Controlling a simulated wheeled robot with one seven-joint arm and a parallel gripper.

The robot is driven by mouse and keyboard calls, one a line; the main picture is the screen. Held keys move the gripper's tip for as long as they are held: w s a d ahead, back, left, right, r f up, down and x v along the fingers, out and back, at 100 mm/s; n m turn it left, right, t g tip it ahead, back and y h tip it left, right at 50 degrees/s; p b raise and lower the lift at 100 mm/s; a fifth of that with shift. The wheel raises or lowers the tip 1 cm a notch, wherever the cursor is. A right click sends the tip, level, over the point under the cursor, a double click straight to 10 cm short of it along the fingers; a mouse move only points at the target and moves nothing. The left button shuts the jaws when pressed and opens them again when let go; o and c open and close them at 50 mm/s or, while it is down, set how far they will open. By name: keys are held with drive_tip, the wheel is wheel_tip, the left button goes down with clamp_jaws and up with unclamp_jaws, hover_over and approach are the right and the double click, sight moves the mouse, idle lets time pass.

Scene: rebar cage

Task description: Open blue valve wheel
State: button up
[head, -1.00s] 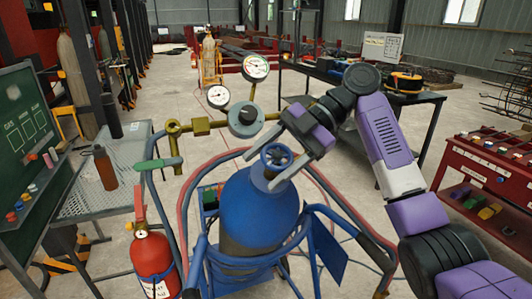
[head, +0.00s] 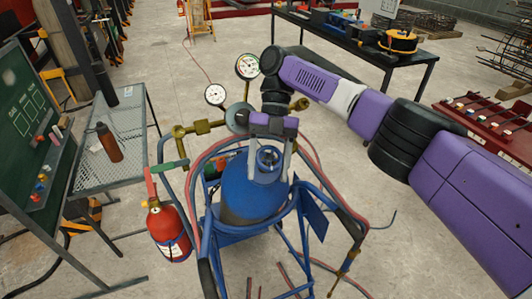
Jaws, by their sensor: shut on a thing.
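The blue valve wheel (head: 268,156) sits on top of the blue gas cylinder (head: 250,196), which stands upright in a blue cart. My gripper (head: 269,166) points down from above, one finger on each side of the wheel, and is shut on it. The gripper's purple body covers part of the brass regulator fittings behind the wheel. Two round gauges, one white (head: 215,95) and one with a green and red scale (head: 248,66), stand on the regulator behind the cylinder.
A red fire extinguisher (head: 169,233) hangs at the cart's left. A mesh table (head: 115,160) with a brown bottle (head: 109,142) stands at left, beside a green board (head: 28,130). Red hoses loop around the cylinder. A dark workbench (head: 355,40) is behind.

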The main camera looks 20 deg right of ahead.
drive_tip(key=shift+s+d+f+n+g+h+p, duration=0.15)
drive_tip(key=shift+d+n+g+h+p, duration=0.15)
drive_tip(key=shift+n+h+p, duration=0.5)
drive_tip(key=shift+f, duration=0.1)
drive_tip(key=o, duration=1.4)
drive_tip(key=shift+c, duration=0.2)
drive_tip(key=shift+a, duration=0.1)
drive_tip(key=shift+r, duration=0.2)
